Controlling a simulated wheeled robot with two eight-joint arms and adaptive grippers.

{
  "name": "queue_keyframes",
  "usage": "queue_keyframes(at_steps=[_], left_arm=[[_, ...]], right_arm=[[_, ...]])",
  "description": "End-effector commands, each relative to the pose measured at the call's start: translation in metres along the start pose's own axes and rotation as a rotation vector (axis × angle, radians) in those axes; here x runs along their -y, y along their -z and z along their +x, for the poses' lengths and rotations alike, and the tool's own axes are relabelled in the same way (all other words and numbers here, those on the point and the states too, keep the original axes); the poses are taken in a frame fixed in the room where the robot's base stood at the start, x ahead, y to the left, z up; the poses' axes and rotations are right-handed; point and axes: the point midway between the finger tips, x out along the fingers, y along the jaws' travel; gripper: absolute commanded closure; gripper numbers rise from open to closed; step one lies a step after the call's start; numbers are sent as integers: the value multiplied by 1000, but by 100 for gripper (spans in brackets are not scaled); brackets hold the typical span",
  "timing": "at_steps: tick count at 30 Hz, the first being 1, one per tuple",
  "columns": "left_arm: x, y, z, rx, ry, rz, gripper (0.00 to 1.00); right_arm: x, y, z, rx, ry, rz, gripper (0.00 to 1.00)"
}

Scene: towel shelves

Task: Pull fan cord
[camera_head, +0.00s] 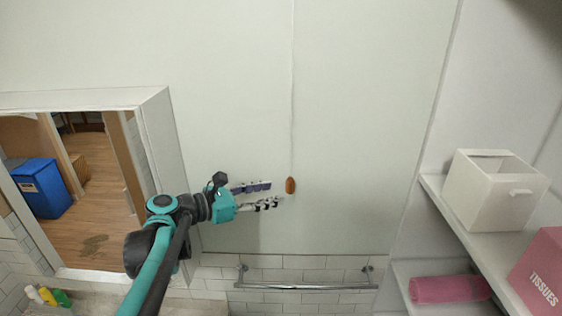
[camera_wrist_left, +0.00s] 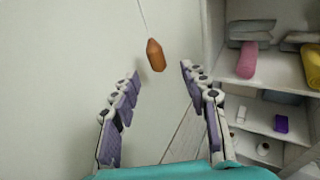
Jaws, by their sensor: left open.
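The fan cord (camera_head: 292,90) hangs down as a thin pale line in front of the wall. A brown wooden knob (camera_head: 290,185) is at its lower end. My left gripper (camera_head: 275,193) is open, its fingers pointing right, with the knob just past the fingertips. In the left wrist view, the knob (camera_wrist_left: 156,55) lies ahead of and between the two open fingers (camera_wrist_left: 160,75), and the cord (camera_wrist_left: 143,18) runs up from it. The knob is not held. My right gripper is not in view.
A metal towel bar (camera_head: 305,287) is on the tiled wall below. Shelves at right hold a white box (camera_head: 492,190), a pink tissue box (camera_head: 540,275) and a rolled pink towel (camera_head: 450,289). A wall opening at left shows a blue bin (camera_head: 40,188). The wall around the cord is clear.

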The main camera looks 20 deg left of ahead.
Motion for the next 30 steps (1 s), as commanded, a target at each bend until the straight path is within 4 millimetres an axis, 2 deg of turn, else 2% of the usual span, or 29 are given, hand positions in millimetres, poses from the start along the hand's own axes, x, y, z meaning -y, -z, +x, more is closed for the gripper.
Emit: queue_keyframes(at_steps=[1,5,18,22,30], left_arm=[[-5,-8,-3,15,-4,-24,55],[-8,-11,4,30,-2,-50,55],[-7,-12,66,28,-2,-47,55],[-7,-12,74,28,-3,-46,55],[-7,-12,75,27,-4,-46,55]], right_arm=[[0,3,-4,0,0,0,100],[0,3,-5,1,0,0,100],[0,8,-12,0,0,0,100],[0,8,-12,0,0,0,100],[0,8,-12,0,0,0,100]])
